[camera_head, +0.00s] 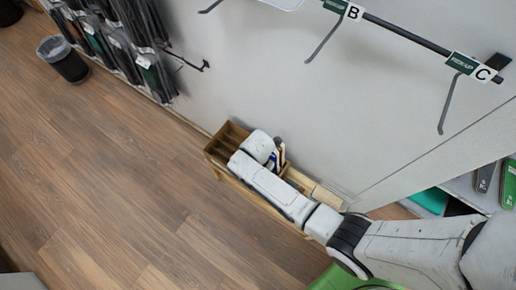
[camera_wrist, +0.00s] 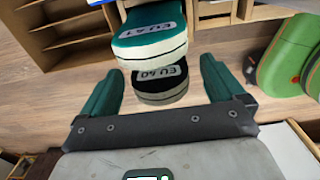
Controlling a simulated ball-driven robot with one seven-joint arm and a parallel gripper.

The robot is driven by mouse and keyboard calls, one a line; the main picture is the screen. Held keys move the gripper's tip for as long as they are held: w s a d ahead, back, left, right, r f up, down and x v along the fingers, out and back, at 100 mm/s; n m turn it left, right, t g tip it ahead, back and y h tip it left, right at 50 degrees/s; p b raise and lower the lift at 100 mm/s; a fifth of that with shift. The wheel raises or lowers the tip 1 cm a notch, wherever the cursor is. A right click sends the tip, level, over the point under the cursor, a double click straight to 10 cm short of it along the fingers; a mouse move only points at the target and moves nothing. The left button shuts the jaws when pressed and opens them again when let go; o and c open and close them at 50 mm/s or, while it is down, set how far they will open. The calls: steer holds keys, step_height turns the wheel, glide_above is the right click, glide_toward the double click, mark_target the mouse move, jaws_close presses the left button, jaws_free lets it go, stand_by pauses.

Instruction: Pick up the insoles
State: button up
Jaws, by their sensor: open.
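My gripper (camera_wrist: 160,66) is open, with its two green fingers spread left and right in the wrist view. A dark insole marked EU 40 (camera_wrist: 158,83) shows between the fingers, apart from both. A green insole marked EU 41 (camera_wrist: 150,38) lies just beyond it, and its far part runs out of the picture. In the head view my arm reaches down over the wooden rack, hiding most of the insoles (camera_head: 281,158) and the gripper's fingers.
The wooden rack (camera_head: 225,141) with compartments stands on the floor against the wall; it also shows in the wrist view (camera_wrist: 72,22). A green rounded object (camera_wrist: 285,55) is at the right. A bin (camera_head: 66,63) stands far left. Pick-up hooks (camera_head: 322,42) stick out from the wall. Wood floor is clear.

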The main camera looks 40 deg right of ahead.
steer(key=shift+f, duration=1.25)
steer(key=shift+c, duration=0.4)
steer(key=c, duration=1.4)
